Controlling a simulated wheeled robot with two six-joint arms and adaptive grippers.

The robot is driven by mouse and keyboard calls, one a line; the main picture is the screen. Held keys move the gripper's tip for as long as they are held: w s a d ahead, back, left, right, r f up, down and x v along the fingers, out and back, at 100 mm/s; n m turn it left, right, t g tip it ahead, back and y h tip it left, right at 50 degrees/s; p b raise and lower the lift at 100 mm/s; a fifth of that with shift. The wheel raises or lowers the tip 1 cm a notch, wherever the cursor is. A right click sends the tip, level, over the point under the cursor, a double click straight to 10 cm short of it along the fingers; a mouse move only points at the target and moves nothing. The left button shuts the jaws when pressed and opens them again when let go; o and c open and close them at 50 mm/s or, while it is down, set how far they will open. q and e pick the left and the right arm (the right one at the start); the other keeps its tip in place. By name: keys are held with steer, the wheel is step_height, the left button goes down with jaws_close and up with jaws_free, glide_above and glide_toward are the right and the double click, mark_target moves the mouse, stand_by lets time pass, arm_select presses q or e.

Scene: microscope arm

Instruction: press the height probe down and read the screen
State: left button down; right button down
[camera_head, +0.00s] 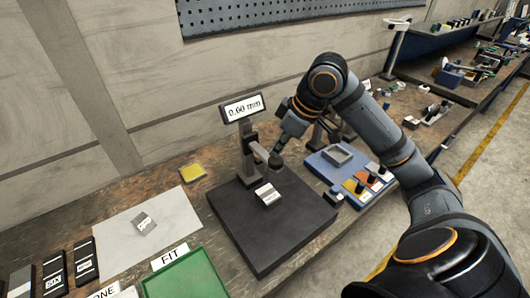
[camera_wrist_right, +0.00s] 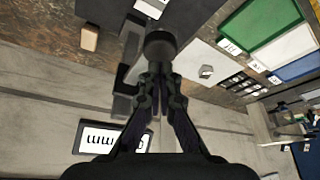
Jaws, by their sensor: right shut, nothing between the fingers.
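The height gauge stands on a dark flat base (camera_head: 300,218), with an upright post (camera_head: 246,150) and a small screen (camera_head: 242,107) that appears to read 0.00 mm. The probe has a dark round head (camera_wrist_right: 160,46) and hangs from the post's arm. My right gripper (camera_head: 277,152) is shut and empty at the probe head; in the wrist view its fingertips (camera_wrist_right: 158,78) are close against that head. I cannot tell whether they touch. My left gripper is out of view.
A blue tray (camera_head: 327,172) with coloured pieces stands to the right. A white sheet (camera_head: 172,220) with a grey block (camera_head: 145,224) lies left. A green FIT tray (camera_head: 187,279) and black labelled blocks (camera_head: 84,262) are at front left. A yellow pad (camera_head: 192,172) lies behind.

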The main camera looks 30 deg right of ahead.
mark_target(282, 162)
steer(key=shift+f+b, duration=2.25)
steer(key=shift+f, duration=1.25)
step_height(282, 162, up, 8)
steer(key=p, duration=0.9)
steer(key=shift+f, duration=0.15)
